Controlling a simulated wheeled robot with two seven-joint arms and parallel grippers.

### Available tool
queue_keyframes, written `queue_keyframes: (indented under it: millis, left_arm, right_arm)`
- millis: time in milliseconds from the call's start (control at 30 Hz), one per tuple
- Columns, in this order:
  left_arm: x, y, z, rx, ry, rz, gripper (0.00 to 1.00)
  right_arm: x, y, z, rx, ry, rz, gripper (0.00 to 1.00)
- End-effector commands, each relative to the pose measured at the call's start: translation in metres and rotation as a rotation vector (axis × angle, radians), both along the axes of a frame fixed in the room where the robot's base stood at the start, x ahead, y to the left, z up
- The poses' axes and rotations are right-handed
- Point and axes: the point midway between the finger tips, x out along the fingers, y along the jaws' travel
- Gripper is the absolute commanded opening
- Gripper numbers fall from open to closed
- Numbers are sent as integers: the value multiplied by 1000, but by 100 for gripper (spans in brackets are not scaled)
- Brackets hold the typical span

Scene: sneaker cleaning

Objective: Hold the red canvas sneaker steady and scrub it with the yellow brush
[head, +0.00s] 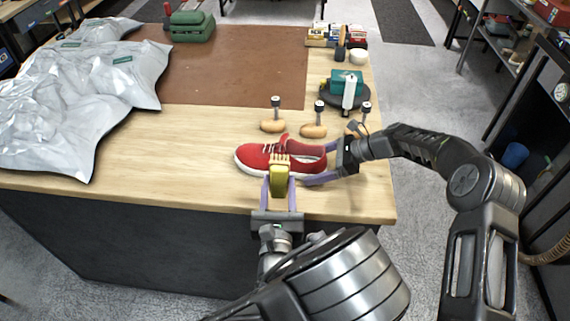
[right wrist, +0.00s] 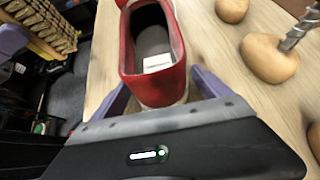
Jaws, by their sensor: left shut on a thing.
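The red canvas sneaker (head: 258,155) with white sole and laces stands upright on the light wood table, toe to the left. My left gripper (head: 279,188) is shut on the yellow brush (head: 279,177). The brush's tan bristles overlap the near side of the sneaker; I cannot tell whether they touch. My right gripper (head: 322,164) has one finger on each side of the sneaker's heel. In the right wrist view the red heel (right wrist: 152,82) lies between the purple fingers; whether they press on it is unclear. The brush's bristles (right wrist: 40,25) show at the upper left there.
Several tan wooden pieces with metal posts (head: 314,130) stand just behind the sneaker. A dark round stand with a teal item (head: 346,82) is beyond them. Grey plastic bags (head: 70,95) cover the table's left.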

Motion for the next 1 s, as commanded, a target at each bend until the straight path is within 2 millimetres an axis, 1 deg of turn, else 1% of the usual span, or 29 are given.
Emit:
queue_keyframes:
  millis: [33, 100, 333, 467, 567, 667, 900, 1000]
  left_arm:
    - [0, 0, 0, 0, -1, 0, 11]
    - [0, 0, 0, 0, -1, 0, 11]
    - [0, 0, 0, 0, -1, 0, 11]
    - [0, 0, 0, 0, -1, 0, 11]
    - [0, 0, 0, 0, -1, 0, 11]
    - [0, 0, 0, 0, -1, 0, 11]
    - [0, 0, 0, 0, -1, 0, 11]
    - [0, 0, 0, 0, -1, 0, 11]
  right_arm:
    - [0, 0, 1, 0, -1, 0, 92]
    - [0, 0, 1, 1, -1, 0, 96]
    - [1, 0, 2, 1, -2, -1, 96]
    - [1, -5, 5, 1, -3, -1, 96]
    - [0, -15, 11, 0, -3, -3, 96]
    - [-1, -28, 20, 0, -4, -4, 96]
    - [-4, -69, 48, 1, -3, -3, 96]
    - [-5, -84, 58, 1, -3, -3, 96]
